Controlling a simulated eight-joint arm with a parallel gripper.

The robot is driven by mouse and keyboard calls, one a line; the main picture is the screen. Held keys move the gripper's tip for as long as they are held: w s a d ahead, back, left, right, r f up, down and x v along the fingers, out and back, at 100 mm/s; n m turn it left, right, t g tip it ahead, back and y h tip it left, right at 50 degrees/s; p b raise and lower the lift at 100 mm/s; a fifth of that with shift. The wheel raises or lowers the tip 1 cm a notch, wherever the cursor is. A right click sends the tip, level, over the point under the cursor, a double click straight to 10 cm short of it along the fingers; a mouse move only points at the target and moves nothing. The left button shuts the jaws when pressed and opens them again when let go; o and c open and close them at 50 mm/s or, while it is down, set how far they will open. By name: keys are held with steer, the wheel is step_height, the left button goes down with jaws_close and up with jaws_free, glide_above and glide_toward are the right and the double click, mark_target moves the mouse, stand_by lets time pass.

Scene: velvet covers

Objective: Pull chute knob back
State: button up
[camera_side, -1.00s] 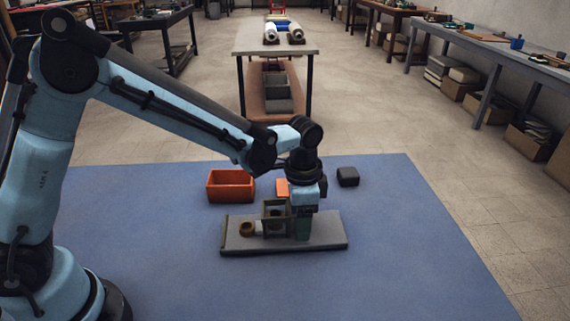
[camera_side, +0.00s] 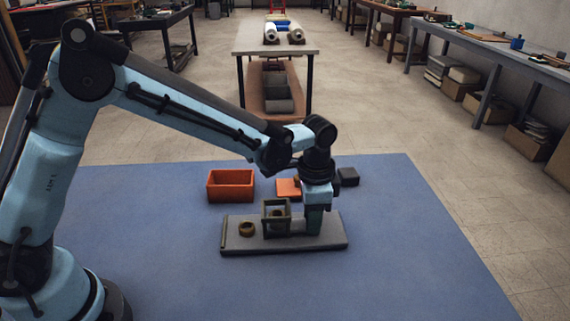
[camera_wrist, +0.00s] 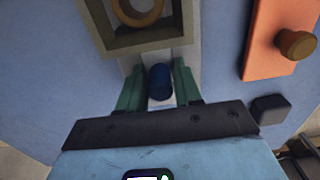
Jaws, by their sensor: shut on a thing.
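My gripper (camera_side: 313,226) is down at the right part of the grey board (camera_side: 233,243), right of the olive square chute frame (camera_side: 267,222). In the wrist view the green fingers of my gripper (camera_wrist: 158,85) stand on either side of the dark blue knob (camera_wrist: 160,82) and are shut on it. A pale strip (camera_wrist: 161,103) shows under the knob. A brown ring (camera_wrist: 138,12) shows within the frame's (camera_wrist: 145,42) opening. Another brown ring (camera_side: 247,229) lies on the board left of the frame. The side view hides the knob behind my fingers.
An open orange box (camera_side: 231,194) stands behind the board. An orange plate (camera_side: 286,189) with a brown knob (camera_wrist: 295,44) and a dark block (camera_side: 348,177) lie behind my gripper. The blue mat is clear in front and to the right.

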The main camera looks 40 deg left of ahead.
mark_target(335, 225)
steer(key=shift+w+d, duration=1.75)
steer(key=shift+d, duration=0.05)
steer(key=o, duration=1.5)
steer(key=shift+r, duration=3.5)
steer(key=shift+a+r, duration=0.1)
